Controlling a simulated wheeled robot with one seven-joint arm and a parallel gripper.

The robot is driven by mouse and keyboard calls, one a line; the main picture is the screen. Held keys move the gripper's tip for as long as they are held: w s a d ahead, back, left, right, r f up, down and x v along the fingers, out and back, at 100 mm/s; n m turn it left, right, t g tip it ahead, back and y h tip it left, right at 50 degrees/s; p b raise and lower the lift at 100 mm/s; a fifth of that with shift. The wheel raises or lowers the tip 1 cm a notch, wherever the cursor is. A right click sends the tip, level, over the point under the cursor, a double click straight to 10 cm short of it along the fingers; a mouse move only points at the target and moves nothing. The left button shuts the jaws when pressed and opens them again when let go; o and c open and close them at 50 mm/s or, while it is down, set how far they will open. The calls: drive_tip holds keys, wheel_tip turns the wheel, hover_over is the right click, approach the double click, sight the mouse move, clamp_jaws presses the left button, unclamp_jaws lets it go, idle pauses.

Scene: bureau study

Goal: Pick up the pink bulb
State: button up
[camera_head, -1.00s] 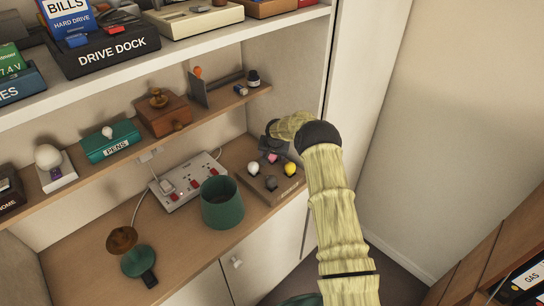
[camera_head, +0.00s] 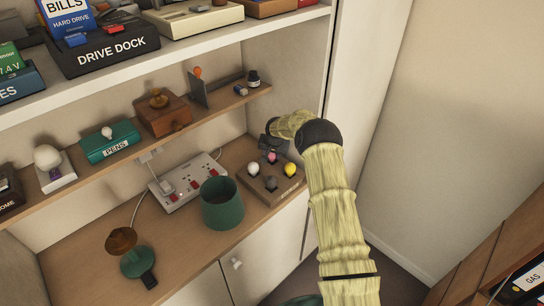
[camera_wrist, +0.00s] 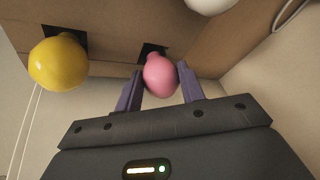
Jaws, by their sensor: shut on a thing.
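The pink bulb (camera_wrist: 160,76) is between the two purple fingers of my gripper (camera_wrist: 160,86) in the wrist view, with a finger on each side. My gripper is shut on it. A dark square hole in the wooden bulb tray (camera_wrist: 110,60) shows just behind the bulb. In the head view the pink bulb (camera_head: 272,157) is a small spot at the back of the tray (camera_head: 262,190), below my gripper (camera_head: 271,150). I cannot tell whether its base is clear of the hole.
A yellow bulb (camera_head: 290,170), a white bulb (camera_head: 253,168) and a dark grey bulb (camera_head: 270,183) are in the same tray. A green cup (camera_head: 222,204) and a power strip (camera_head: 187,185) stand left of it. A shelf (camera_head: 230,104) runs above; a cabinet side wall is close on the right.

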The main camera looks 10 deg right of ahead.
wheel_tip(320, 180, up, 9)
drive_tip(key=b, duration=0.3)
drive_tip(key=shift+r, duration=0.1)
idle(0.5)
